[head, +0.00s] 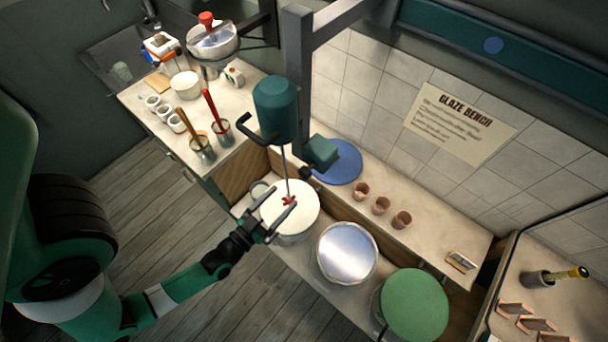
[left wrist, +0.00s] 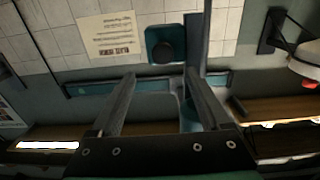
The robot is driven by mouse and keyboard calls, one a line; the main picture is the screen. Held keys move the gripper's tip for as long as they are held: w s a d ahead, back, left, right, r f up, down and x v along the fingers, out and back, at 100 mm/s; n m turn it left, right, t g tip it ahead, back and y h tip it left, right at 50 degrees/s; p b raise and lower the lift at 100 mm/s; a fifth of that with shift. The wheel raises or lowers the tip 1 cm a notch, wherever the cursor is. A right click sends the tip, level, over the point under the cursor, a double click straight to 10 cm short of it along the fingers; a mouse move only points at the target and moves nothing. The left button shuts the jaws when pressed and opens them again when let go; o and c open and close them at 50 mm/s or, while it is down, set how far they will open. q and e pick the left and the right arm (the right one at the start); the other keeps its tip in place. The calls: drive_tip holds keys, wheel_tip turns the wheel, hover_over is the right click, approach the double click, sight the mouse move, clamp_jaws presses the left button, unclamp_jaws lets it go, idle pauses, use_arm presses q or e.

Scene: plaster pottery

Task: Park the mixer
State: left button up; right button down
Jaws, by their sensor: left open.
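The mixer (head: 277,108) has a teal motor body with a black handle, a thin shaft and a red paddle (head: 289,200). It hangs beside a grey post (head: 298,75), upright over a white-filled bucket (head: 290,228). I cannot tell whether the paddle touches the white surface. A teal box with a dark knob (head: 320,152) sits by the post; it also shows in the left wrist view (left wrist: 165,45). My left gripper (head: 274,208) is open and empty near the bucket and paddle, below the motor body. My right gripper is not in view.
A metal-topped bucket (head: 347,253) and a green-topped one (head: 414,304) stand right of the white bucket. A blue disc (head: 338,162) and several clay cups (head: 381,205) are on the bench behind. Two tool jars (head: 202,148) stand on the left counter.

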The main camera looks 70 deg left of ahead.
sight(302, 176)
use_arm(q)
drive_tip(key=x, duration=1.1)
drive_tip(key=shift+w+a+f+p, duration=0.15)
drive_tip(key=shift+w+a+p, duration=0.05)
drive_tip(key=shift+a+p, duration=0.15)
clamp_jaws()
